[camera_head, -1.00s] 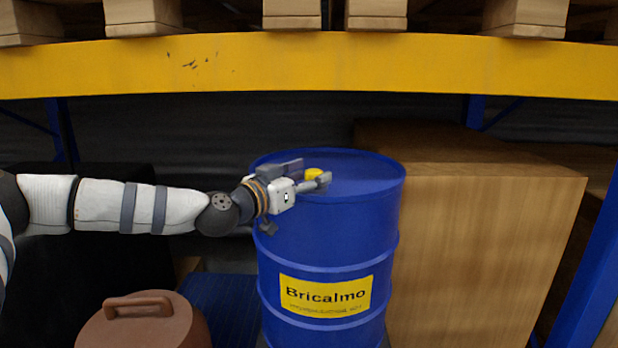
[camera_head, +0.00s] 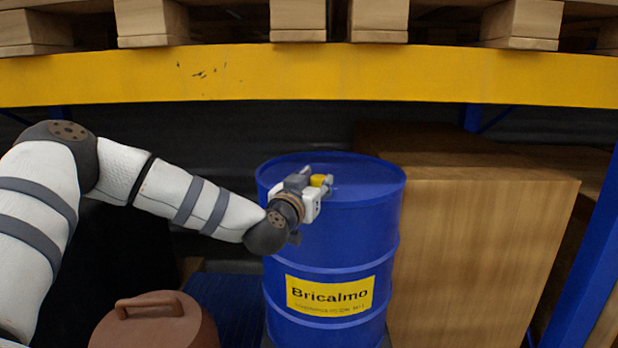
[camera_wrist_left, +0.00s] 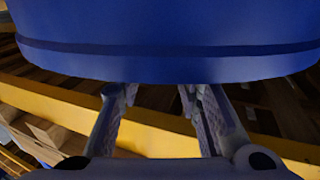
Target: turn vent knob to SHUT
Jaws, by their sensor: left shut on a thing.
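The vent knob (camera_head: 318,180) is a small yellow piece on top of the blue drum (camera_head: 331,238), near the left part of its lid. My left gripper (camera_head: 323,185) reaches in from the left and is shut on the knob, with its fingers partly covering it. In the left wrist view the two fingers of the gripper (camera_wrist_left: 158,98) show below the blue drum (camera_wrist_left: 165,35), and the knob is not visible there. Any SHUT marking is too small or hidden to read. My right gripper is not in view.
A large wooden box (camera_head: 480,255) stands right beside the drum. A brown lidded container (camera_head: 155,325) with a handle is at the lower left. A yellow rack beam (camera_head: 330,78) crosses above, with wooden pallets over it. A blue upright (camera_head: 585,265) stands at the right.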

